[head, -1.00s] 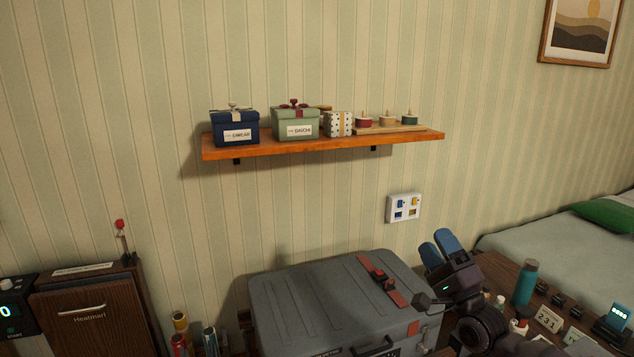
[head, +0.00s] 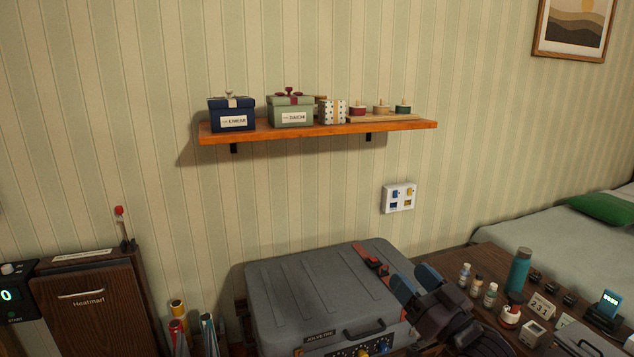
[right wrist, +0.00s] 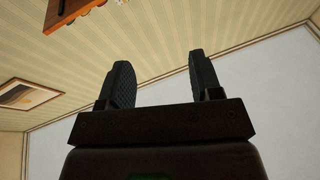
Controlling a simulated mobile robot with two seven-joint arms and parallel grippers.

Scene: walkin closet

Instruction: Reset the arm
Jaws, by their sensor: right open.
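My right gripper (head: 415,281) is in the lower right of the head view, its two blue-tipped fingers apart and empty. It is in front of the right end of a grey case (head: 310,285) and hides part of it. In the right wrist view the two dark fingers (right wrist: 159,85) stand apart with nothing between them, against the wall and ceiling. My left gripper does not show.
A wooden shelf (head: 300,133) holds a blue gift box (head: 232,116), a green gift box (head: 291,112) and small items. A brown cabinet (head: 95,310) stands at left. A table at right holds a teal bottle (head: 519,268), several small bottles and gadgets. A bed (head: 560,240) is behind.

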